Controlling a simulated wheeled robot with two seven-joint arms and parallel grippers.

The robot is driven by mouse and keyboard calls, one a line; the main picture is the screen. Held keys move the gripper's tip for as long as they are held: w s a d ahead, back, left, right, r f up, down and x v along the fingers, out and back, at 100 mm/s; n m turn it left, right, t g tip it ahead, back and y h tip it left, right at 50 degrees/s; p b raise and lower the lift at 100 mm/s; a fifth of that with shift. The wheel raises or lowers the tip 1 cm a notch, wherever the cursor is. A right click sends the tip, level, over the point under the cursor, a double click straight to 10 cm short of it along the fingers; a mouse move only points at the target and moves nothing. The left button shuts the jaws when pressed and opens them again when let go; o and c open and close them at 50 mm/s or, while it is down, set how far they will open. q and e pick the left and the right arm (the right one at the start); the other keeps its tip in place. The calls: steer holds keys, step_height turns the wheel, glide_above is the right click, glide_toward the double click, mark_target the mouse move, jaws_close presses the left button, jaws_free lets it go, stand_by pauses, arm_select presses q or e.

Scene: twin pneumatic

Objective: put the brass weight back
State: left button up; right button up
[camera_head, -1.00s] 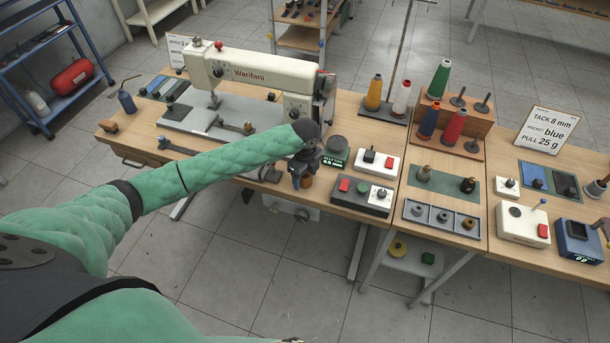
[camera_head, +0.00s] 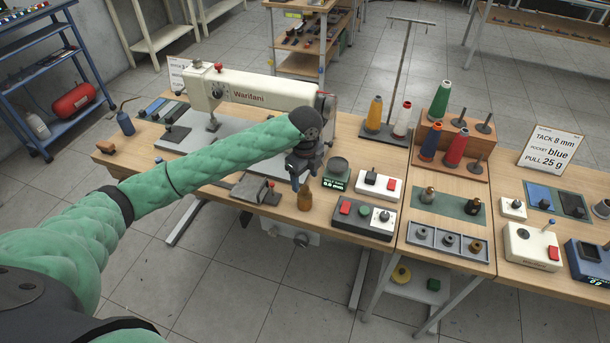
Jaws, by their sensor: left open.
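A small brass-brown piece (camera_head: 474,246) sits in the right compartment of the grey three-compartment tray (camera_head: 438,254); grey pieces sit in the other two. I cannot tell for sure whether it is the brass weight. A brown, bottle-shaped piece with a narrow top (camera_head: 305,199) stands upright at the table's front edge. My left gripper (camera_head: 299,183) is open and points down just above and behind this brown piece, overlapping its top in the picture; I cannot tell whether they touch. My right gripper is out of view.
A dark round dish with a green display (camera_head: 337,171) stands right of my left gripper. A grey button box (camera_head: 362,218) and a white one (camera_head: 380,186) are close by. A white sewing machine (camera_head: 255,92) stands behind my forearm. A green mat (camera_head: 450,204) holds small pieces.

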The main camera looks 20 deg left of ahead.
arm_select(q)
steer(key=shift+r, duration=1.15)
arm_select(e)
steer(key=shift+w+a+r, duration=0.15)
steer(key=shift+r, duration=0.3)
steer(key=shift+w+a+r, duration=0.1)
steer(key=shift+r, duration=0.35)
arm_select(q)
steer(key=shift+s+d+f, duration=0.1)
